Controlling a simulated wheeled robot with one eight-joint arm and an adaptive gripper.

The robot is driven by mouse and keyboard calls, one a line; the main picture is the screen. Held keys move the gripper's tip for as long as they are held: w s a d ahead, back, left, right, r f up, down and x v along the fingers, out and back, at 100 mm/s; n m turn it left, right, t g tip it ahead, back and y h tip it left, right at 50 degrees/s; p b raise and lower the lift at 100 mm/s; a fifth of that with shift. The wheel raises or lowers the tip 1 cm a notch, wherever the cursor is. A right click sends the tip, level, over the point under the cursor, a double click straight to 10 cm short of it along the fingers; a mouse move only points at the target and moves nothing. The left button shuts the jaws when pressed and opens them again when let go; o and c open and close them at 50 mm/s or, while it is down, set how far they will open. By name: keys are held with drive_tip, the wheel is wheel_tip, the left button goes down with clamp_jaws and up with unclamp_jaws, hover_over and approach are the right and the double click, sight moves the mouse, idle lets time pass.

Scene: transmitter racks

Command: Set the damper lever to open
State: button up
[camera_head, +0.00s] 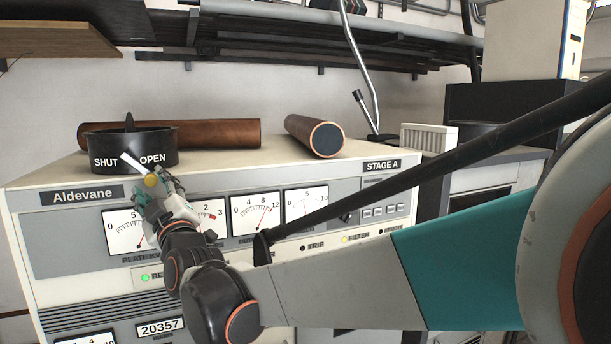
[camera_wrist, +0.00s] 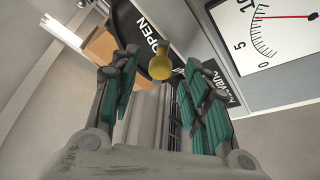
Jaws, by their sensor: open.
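The damper is a round black collar (camera_head: 100,143) on top of the Aldevane cabinet, with SHUT at left and OPEN at right on its side. Its pale lever (camera_head: 132,163) slants down to the right between the two words, ending in a yellow knob (camera_head: 151,180) below OPEN. My gripper (camera_head: 156,190) is open at the knob. In the wrist view the knob (camera_wrist: 161,68) shows between the fingertips of my gripper (camera_wrist: 162,82), with gaps on both sides. The word OPEN (camera_wrist: 158,56) is behind it. The lever is mostly hidden there.
The cabinet front (camera_head: 60,240) carries several dial meters just behind my gripper. Two copper-brown cylinders (camera_head: 215,133) (camera_head: 312,138) lie on its top. A chrome rod stand (camera_head: 364,75) rises at the back. Dark shelving (camera_head: 300,45) runs above.

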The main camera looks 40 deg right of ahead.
drive_tip(key=v, duration=0.8)
drive_tip(key=shift+s, duration=0.2)
drive_tip(key=s+a+f+m+g+y+b, duration=0.1)
drive_tip(key=s+f+g+b, duration=0.2)
drive_tip(key=f+b, duration=0.95)
drive_tip(key=s+a+f+m+g+y+b, duration=0.15)
drive_tip(key=s+f+g+b, duration=0.35)
drive_tip(key=f, duration=1.4)
drive_tip(key=s+d+f+m+g+b, duration=0.1)
drive_tip(key=s+f+g+b, duration=0.1)
drive_tip(key=s+f+b, duration=0.3)
drive_tip(key=s+d+f+m+g+h+b, duration=0.1)
drive_tip(key=s+f+b, duration=0.3)
drive_tip(key=f, duration=1)
drive_tip(key=s+d+f+m+g+b, duration=0.1)
drive_tip(key=s+f+m+g+b, duration=0.2)
drive_tip(key=s+f+b, duration=0.2)
wheel_tip(320, 180, down, 5)
drive_tip(key=b, duration=0.3)
drive_tip(key=shift+s+b, duration=0.3)
